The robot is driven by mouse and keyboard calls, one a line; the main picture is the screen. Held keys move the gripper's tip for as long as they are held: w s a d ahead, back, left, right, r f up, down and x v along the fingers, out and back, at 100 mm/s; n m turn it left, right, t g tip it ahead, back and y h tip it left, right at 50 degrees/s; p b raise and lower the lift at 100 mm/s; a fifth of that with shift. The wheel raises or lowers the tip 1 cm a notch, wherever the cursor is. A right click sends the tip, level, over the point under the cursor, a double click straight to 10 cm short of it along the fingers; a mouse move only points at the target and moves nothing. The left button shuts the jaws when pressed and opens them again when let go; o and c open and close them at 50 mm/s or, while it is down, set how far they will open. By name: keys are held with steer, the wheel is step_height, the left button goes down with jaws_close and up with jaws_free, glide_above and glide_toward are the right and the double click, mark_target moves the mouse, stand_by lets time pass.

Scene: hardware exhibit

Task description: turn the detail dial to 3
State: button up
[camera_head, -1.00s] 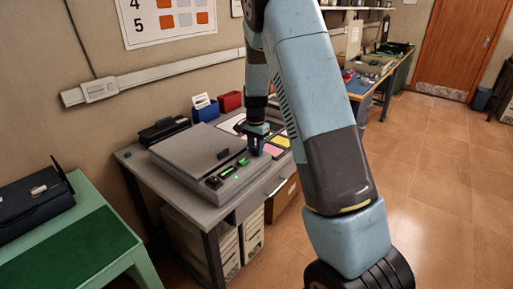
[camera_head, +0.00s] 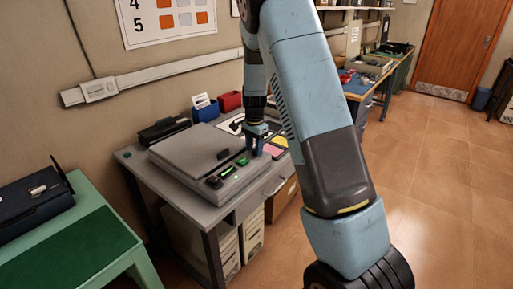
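A grey flat machine with a lid (camera_head: 190,150) sits on the desk. Its front panel carries a black part (camera_head: 214,182), a lit green part (camera_head: 228,171) and another green part (camera_head: 243,161). I cannot make out the detail dial, its numbers or its pointer at this size. My gripper (camera_head: 257,151) points down at the right end of this front panel, close to the surface. It covers what lies under it. Whether its fingers are apart, shut or touching a knob is too small to tell.
The grey desk (camera_head: 245,203) has blue (camera_head: 205,110) and red (camera_head: 230,101) bins and a black device (camera_head: 164,130) at the back. Pink and yellow notes (camera_head: 277,146) lie right of my gripper. A green table (camera_head: 70,250) stands at left. The tiled floor (camera_head: 440,190) at right is clear.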

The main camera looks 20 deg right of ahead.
steer(key=o, duration=0.3)
steer(key=shift+s+d, duration=0.1)
step_height(320, 180, up, 14)
steer(key=shift+f, duration=0.2)
stand_by(0.4)
steer(key=s+d+r+n+t+y, duration=0.1)
steer(key=s+r+n, duration=0.2)
steer(key=s+r, duration=0.5)
steer(key=s+r+n+t, duration=0.2)
steer(key=s+r, duration=0.3)
steer(key=s, duration=0.4)
steer(key=s+r+n+t+h, duration=0.1)
steer(key=s+n, duration=0.6)
steer(key=s, duration=1.3)
steer(key=shift+s+r+t, duration=0.15)
steer(key=shift+s+t, duration=0.2)
steer(key=shift+t, duration=0.45)
